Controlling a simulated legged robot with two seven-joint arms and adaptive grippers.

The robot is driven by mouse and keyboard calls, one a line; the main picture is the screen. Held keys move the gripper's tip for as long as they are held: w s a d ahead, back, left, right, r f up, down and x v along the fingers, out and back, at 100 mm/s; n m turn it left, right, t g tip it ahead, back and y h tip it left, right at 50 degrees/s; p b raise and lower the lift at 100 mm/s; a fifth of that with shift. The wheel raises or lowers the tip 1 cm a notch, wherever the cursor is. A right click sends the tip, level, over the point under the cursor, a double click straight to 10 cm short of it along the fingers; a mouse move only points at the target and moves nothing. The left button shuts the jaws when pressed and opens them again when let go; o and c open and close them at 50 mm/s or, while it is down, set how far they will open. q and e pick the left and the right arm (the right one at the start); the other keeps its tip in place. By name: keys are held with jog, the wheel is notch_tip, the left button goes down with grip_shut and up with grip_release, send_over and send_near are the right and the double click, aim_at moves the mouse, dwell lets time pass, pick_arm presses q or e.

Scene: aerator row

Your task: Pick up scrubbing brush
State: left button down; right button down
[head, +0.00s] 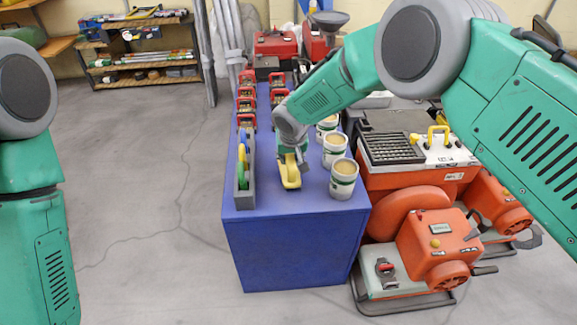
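A yellow object (291,178), which looks like the scrubbing brush, is on the blue bench top near its front. My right arm reaches in from the right, and its gripper (291,160) points down at the yellow object. The gripper hides the upper part of the object. The fingers are small and partly covered, so I cannot tell whether they are closed on it or only close above it. My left arm shows at the left edge, but its gripper is out of view.
The blue bench (290,245) also bears a grey holder (245,198) with colored discs to the left, and several white tins to the right, one tin (343,180) close by. Red-framed items line the back left. Orange machines (433,245) stand right of the bench. The floor at left is clear.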

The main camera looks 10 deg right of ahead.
jog(key=shift+a+r, duration=0.1)
jog(key=shift+a, duration=0.15)
notch_tip(320, 180, up, 9)
jog(key=p, duration=0.3)
jog(key=shift+d+r, duration=0.1)
jog(key=shift+r, duration=0.1)
jog(key=shift+r+p, duration=0.15)
jog(key=shift+p, duration=0.15)
jog(key=shift+a, duration=0.2)
